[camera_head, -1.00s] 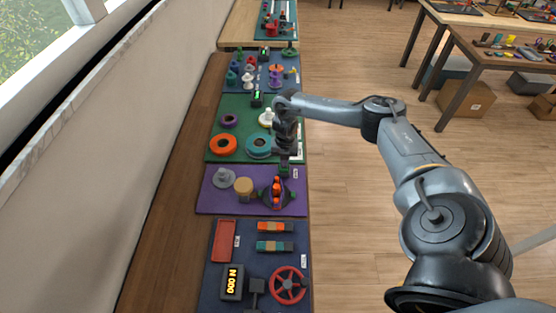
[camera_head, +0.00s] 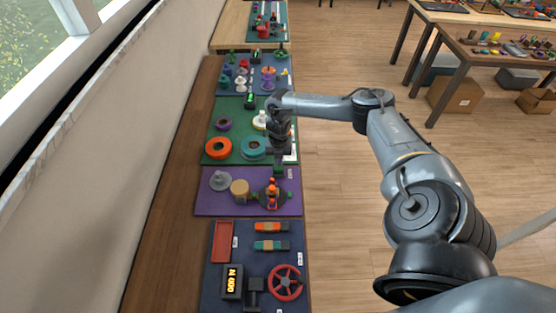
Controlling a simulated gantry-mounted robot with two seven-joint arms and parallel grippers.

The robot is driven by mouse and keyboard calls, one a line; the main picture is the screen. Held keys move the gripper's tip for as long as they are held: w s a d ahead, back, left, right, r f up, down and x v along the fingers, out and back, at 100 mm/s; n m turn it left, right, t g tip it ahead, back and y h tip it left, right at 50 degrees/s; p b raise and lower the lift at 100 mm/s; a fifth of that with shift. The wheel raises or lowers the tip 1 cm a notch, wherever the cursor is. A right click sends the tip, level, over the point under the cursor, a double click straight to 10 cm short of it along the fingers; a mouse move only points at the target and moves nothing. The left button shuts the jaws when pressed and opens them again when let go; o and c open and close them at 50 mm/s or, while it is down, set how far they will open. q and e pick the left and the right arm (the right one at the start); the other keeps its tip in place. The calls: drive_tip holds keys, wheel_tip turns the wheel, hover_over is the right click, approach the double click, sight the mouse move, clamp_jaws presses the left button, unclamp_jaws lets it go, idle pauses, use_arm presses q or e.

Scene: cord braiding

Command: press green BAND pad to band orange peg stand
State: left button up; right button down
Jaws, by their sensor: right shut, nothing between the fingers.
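The orange peg stand (camera_head: 272,188) is on the purple mat (camera_head: 214,205), with dark pieces spreading from its base to both sides. My right gripper (camera_head: 280,168) points down at the mat's far edge, just beyond the stand. It is shut with nothing in it. A small dark green patch shows at its fingertips; I cannot tell whether this is the BAND pad or whether they touch. The pad's lettering is not readable. My left gripper is not in view.
A grey cone-shaped piece (camera_head: 220,181) and a tan cylinder (camera_head: 240,187) stand left of the stand. Beyond is a green mat with an orange ring (camera_head: 218,148) and a teal ring (camera_head: 254,147). Nearer, a navy mat holds a red handwheel (camera_head: 286,281).

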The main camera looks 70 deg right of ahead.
wheel_tip(320, 180, up, 11)
drive_tip(key=shift+r, duration=0.2)
idle(0.4)
